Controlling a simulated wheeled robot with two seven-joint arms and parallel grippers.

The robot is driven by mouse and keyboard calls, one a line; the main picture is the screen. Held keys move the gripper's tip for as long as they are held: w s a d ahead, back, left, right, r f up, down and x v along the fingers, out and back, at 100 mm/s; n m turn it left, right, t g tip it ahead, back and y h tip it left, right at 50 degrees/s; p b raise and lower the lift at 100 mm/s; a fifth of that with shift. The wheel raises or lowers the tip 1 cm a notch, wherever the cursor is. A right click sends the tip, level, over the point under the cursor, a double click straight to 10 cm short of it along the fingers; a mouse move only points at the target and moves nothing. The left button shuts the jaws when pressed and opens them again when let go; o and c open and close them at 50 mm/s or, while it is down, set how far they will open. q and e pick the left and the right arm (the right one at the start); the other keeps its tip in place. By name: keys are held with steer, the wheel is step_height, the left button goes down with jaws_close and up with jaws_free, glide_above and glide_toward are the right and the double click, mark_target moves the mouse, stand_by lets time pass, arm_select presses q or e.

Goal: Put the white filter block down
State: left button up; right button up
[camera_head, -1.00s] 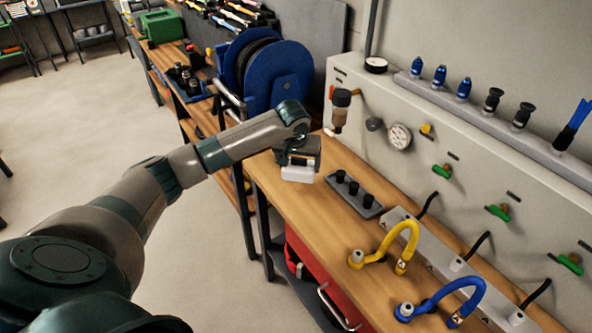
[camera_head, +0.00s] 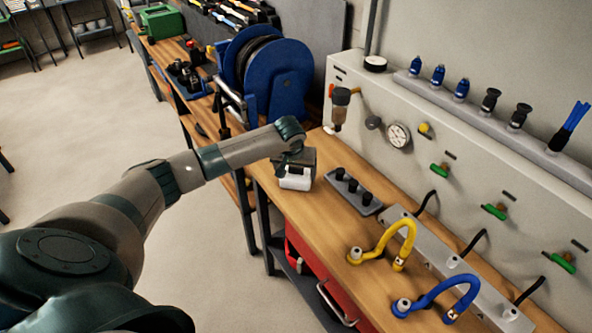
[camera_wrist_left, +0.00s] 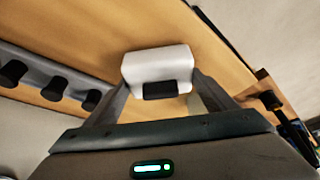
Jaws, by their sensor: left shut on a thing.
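The white filter block (camera_head: 295,183) is at the left end of the wooden bench top (camera_head: 330,230). My left gripper (camera_head: 296,170) is shut on it from above. In the left wrist view the block (camera_wrist_left: 158,64) sits between the two fingertips (camera_wrist_left: 160,84), with a dark patch on its near face. The bench top shows behind it there. I cannot tell whether the block's underside touches the wood. My right gripper is not in view.
A grey holder with black pegs (camera_head: 353,191) stands right of the block. Yellow (camera_head: 390,242) and blue (camera_head: 440,297) hoses lie farther right. A blue hose reel (camera_head: 270,70) stands behind left. A panel with a gauge (camera_head: 398,135) runs along the back. Bare wood lies in front of the pegs.

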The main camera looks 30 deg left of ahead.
arm_select(q)
steer(key=o, duration=1.1)
steer(key=shift+f, duration=0.1)
steer(key=shift+c, duration=0.2)
steer(key=b+v, duration=0.2)
steer(key=v, duration=1)
steer(key=shift+b, duration=0.35)
steer(key=shift+c, duration=0.7)
